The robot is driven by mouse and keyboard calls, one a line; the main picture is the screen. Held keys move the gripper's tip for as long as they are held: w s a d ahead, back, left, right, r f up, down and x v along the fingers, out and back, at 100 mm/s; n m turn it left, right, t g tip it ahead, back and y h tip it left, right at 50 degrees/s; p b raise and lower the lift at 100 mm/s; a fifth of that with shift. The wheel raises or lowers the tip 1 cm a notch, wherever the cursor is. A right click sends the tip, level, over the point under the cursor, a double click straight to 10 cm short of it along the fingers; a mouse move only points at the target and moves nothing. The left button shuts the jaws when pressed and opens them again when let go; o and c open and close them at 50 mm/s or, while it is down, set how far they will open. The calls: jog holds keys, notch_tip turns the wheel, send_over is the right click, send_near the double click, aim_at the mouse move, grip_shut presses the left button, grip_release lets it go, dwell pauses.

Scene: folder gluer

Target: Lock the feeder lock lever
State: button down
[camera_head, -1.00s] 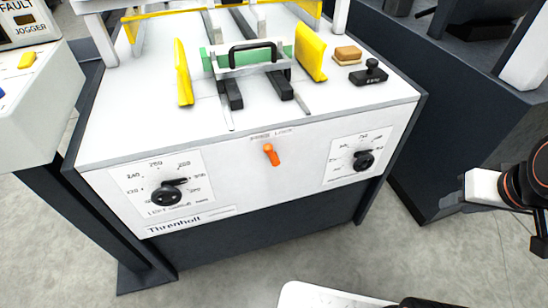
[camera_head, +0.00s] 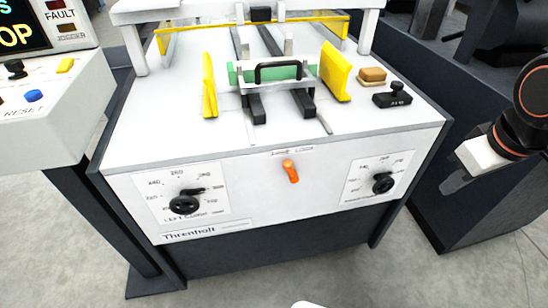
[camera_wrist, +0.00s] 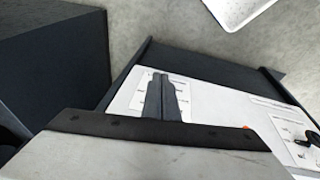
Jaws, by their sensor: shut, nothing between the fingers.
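The feeder lock lever is a small orange handle (camera_head: 290,172) in the middle of the white front panel, under a small printed "LOCK" label. It hangs down, tilted slightly to the right at its lower end. In the wrist view only a bit of orange (camera_wrist: 246,127) shows past the edge of the gripper's body. My gripper (camera_head: 452,186) is at the right in the head view, off the machine's right side, apart from the lever. In the wrist view its fingers (camera_wrist: 160,98) are together and empty, over the panel's right-hand dial plate.
Black dials sit left (camera_head: 184,204) and right (camera_head: 383,183) of the lever. Yellow guides (camera_head: 337,72), a black-handled green piece, a sponge (camera_head: 373,76) and a black stamp (camera_head: 392,96) are on top. A control box (camera_head: 50,100) stands left.

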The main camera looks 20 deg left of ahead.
jog(key=w+a+r+n+g, duration=0.1)
jog(key=a+r+n, duration=0.15)
jog(key=a, duration=0.25)
jog(key=w+a+r+n, duration=0.2)
jog(key=a+n, duration=0.1)
jog(key=a, duration=0.3)
notch_tip(320, 180, up, 3)
jog(key=n+h, duration=0.2)
jog(key=n, duration=0.8)
send_over(290, 170)
jog(key=d, duration=0.1)
jog(key=s+a+n, duration=0.3)
jog(key=s+a, duration=0.3)
jog(key=a, duration=0.3)
jog(key=shift+r+n+h, duration=0.35)
jog(key=shift+r+h, duration=0.05)
jog(key=shift+r, duration=0.05)
jog(key=x, duration=1)
jog(key=shift+s, duration=0.1)
jog(key=shift+w+d, duration=0.75)
jog(key=shift+d, duration=0.1)
jog(key=shift+w+d, duration=0.55)
jog(key=shift+d, duration=0.05)
jog(key=shift+d, duration=0.1)
